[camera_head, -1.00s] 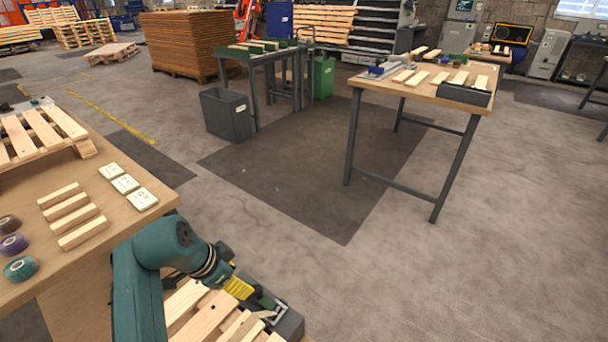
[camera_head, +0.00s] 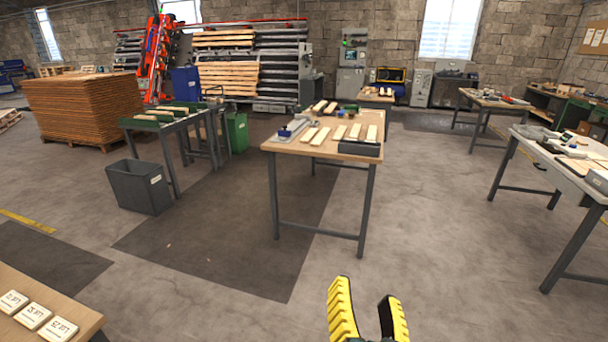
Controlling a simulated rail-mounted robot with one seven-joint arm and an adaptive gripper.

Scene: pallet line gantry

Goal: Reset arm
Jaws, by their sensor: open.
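My gripper (camera_head: 370,298) shows at the bottom edge of the head view, right of centre. Its two yellow, ribbed fingers point up and stand apart, with nothing between them. Bare concrete floor lies behind the fingertips. The rest of my arm is below the picture and hidden.
A wooden table (camera_head: 283,147) with slats and a dark grey bin (camera_head: 359,148) stands ahead. A grey crate (camera_head: 139,187) is on the floor at left. A table corner with white labelled blocks (camera_head: 33,316) is at lower left. Another table (camera_head: 522,141) stands right. Floor between is clear.

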